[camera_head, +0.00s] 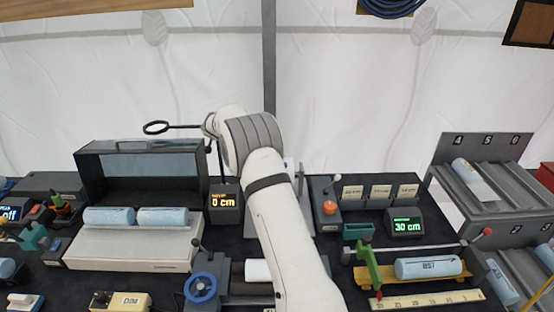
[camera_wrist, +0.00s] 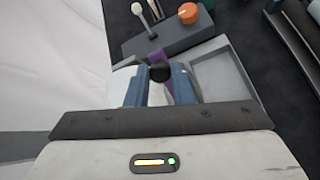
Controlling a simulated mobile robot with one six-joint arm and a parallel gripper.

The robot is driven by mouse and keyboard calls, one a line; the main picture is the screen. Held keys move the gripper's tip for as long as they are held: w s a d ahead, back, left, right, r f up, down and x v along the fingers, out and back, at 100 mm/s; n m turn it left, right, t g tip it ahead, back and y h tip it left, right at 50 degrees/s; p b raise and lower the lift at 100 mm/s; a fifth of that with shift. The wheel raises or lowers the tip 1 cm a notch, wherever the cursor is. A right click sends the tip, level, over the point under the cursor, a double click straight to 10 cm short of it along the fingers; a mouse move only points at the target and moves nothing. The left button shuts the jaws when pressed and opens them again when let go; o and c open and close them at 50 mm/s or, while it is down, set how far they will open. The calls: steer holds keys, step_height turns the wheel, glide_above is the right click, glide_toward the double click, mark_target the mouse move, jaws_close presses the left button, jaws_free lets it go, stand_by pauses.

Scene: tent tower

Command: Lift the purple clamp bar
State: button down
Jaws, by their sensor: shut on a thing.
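The purple clamp bar (camera_wrist: 158,57) shows in the wrist view, partly hidden behind a black round grip and my fingers. My gripper (camera_wrist: 158,82) has its two blue fingers on either side of the black grip at the bar and is shut on it. A pale grey device with a tray-like part (camera_wrist: 222,78) lies under and beside the fingers. Whether the bar is raised or lowered, I cannot tell. In the head view my arm hides the gripper and the bar.
In the head view, a panel with an orange knob (camera_head: 329,208) stands right of my arm; it also shows in the wrist view (camera_wrist: 188,13). A display reading 0 cm (camera_head: 225,201) stands to the left. A black-framed case (camera_head: 90,178) and a ring on a rod (camera_head: 157,128) are farther left.

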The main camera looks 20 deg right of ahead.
steer(key=shift+s+f, duration=0.1)
steer(key=shift+f, duration=0.05)
steer(key=c, duration=1.6)
jaws_free()
steer(key=shift+c, duration=0.2)
steer(key=o, duration=0.4)
steer(key=b+v, duration=0.1)
steer(key=v, duration=0.7)
steer(key=shift+b, duration=0.35)
steer(key=shift+f, duration=0.1)
